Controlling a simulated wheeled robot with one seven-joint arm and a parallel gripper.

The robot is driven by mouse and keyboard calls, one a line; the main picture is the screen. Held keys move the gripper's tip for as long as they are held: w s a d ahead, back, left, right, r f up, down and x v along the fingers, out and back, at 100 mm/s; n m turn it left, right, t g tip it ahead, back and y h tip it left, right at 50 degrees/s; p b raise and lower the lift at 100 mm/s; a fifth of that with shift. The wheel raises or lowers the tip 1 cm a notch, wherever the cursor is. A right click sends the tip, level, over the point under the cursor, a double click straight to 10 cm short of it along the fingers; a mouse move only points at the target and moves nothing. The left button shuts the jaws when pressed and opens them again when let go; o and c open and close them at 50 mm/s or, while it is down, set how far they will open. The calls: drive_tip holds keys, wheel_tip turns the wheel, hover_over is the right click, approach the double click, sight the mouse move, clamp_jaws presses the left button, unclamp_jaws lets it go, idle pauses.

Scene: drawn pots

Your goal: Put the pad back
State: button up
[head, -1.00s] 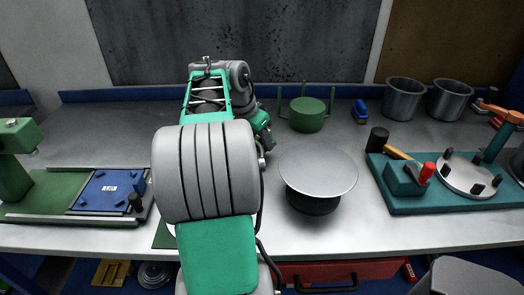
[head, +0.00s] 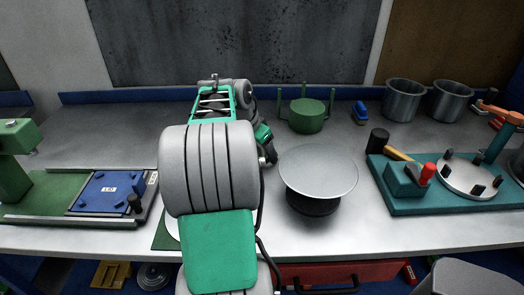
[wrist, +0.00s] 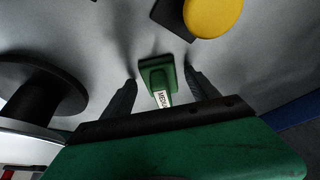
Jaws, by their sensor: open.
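A green block with a white label (wrist: 160,80), which seems to be the pad, lies on the grey bench top in the wrist view. It shows between and beyond the two dark fingers of my gripper (wrist: 159,77). My gripper is open, with a finger to each side of the block. I cannot tell whether either finger touches it. In the head view I cannot make out this block; my arm covers that part of the bench.
A yellow disc (wrist: 214,14) lies beyond the block. A round grey turntable (head: 318,170) stands right of my arm. Behind it are a green pot with posts (head: 306,116) and a blue-topped block (head: 360,111). A teal fixture board (head: 420,207) is at right, a blue plate (head: 108,190) at left.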

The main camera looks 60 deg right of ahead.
drive_tip(key=shift+r, duration=0.4)
drive_tip(key=p+v, duration=0.2)
drive_tip(key=v, duration=0.9)
drive_tip(key=shift+r, duration=0.3)
drive_tip(key=shift+w+a, duration=0.1)
drive_tip(key=shift+a, duration=0.05)
